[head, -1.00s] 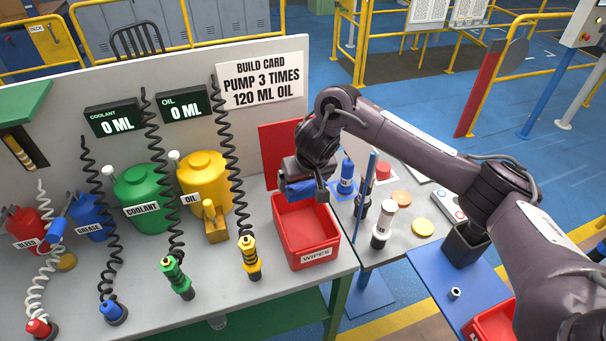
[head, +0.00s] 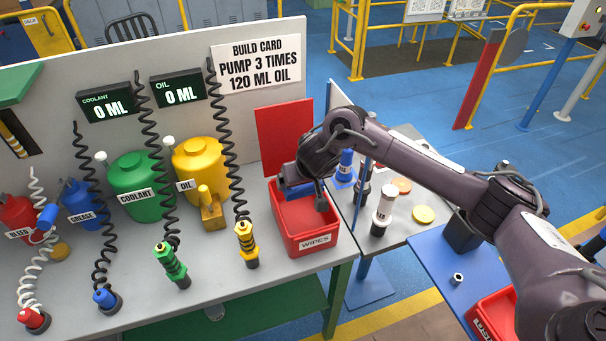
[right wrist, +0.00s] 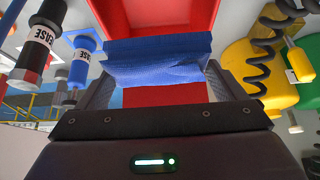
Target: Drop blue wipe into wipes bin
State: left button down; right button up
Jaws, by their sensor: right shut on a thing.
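The blue wipe (right wrist: 158,62) is a folded cloth held between the two fingers of my right gripper (right wrist: 155,85). In the head view my right gripper (head: 304,200) is low over the red wipes bin (head: 314,243), at its opening. A bit of the blue wipe (head: 296,189) shows at the bin's back left, mostly hidden by the gripper. The bin is labelled WIPES and its red lid (head: 285,138) stands up behind it. Red bin surface also shows behind the wipe in the right wrist view (right wrist: 165,14). My left gripper is not in view.
A yellow oil can (head: 200,168) and green coolant can (head: 137,190) stand left of the bin. Coiled hoses with a yellow nozzle (head: 246,245) and green nozzle (head: 172,265) are in front. Right of the bin, a grey table (head: 400,240) holds bottles and a yellow disc (head: 423,214).

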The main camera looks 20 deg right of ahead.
jog(key=shift+s+f+b, duration=0.2)
jog(key=shift+f+b, duration=0.55)
jog(key=shift+f, duration=0.85)
jog(key=shift+s+f+b, duration=0.25)
jog(key=shift+f+b, duration=0.55)
jog(key=shift+f, duration=0.85)
jog(key=shift+s+f+b, duration=0.2)
jog(key=shift+f+b, duration=0.55)
jog(key=shift+f, duration=0.85)
jog(key=o, duration=1)
jog(key=shift+c, duration=0.2)
jog(key=shift+w+a+r+p, duration=0.1)
jog(key=shift+w+r+p, duration=0.1)
jog(key=shift+r+p, duration=0.6)
jog(key=r+p, duration=0.1)
jog(key=p, duration=0.1)
jog(key=r+p, duration=0.4)
jog(key=shift+w+r, duration=0.2)
jog(key=shift+w, duration=0.15)
notch_tip(320, 180, up, 3)
jog(key=p, duration=0.4)
jog(key=shift+r+p, duration=0.2)
jog(key=shift+p, duration=0.1)
